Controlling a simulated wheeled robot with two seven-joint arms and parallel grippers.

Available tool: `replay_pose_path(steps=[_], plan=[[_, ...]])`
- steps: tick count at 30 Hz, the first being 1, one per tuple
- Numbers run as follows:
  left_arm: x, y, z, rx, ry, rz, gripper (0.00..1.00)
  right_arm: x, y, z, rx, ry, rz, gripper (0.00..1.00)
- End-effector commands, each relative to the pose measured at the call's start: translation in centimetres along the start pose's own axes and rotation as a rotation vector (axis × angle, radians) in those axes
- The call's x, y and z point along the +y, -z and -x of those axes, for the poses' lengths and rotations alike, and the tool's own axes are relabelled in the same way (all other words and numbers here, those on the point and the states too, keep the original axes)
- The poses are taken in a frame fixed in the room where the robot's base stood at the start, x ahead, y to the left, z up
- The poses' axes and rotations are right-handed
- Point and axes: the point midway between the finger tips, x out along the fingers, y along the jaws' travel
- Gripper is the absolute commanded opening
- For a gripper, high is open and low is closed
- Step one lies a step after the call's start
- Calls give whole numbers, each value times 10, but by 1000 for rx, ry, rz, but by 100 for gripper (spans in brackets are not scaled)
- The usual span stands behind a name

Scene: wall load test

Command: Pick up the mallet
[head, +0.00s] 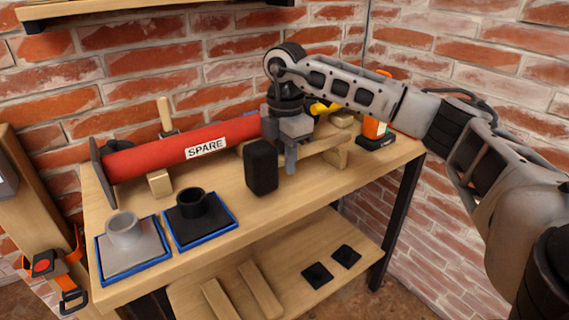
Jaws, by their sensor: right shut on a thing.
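The mallet has a black block head (261,168) and a pale wooden handle (322,141) that runs to the right from behind it. It is over the workbench, in front of the right end of the red pipe. My right gripper (290,158) comes down from above and is shut on the handle just right of the head. One finger shows in front of the handle; the other is hidden. I cannot tell whether the head touches the bench top. My left gripper is not in view.
The red pipe marked SPARE (185,149) lies along the workbench (225,230). Grey (124,232) and black (192,205) flanged fittings sit on blue-edged mats at the front left. Wooden blocks (335,158) and an orange-and-black tool (375,132) are at the right. A brick wall stands behind.

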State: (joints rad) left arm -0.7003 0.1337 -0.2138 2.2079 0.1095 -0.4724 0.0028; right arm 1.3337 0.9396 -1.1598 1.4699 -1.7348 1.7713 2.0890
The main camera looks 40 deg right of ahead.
Motion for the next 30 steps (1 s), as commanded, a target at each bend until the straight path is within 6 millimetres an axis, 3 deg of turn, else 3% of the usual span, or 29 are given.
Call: replay_pose_path(steps=[3,11,15,21,30], plan=[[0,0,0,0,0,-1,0,-2,3,22,3,-7,3,0],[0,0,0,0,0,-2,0,-43,28,78,0,-8,6,0],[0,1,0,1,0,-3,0,-74,47,93,-1,-6,6,0],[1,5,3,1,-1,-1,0,-104,65,109,0,-4,2,0],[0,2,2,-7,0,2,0,-118,75,115,1,-1,0,0]])
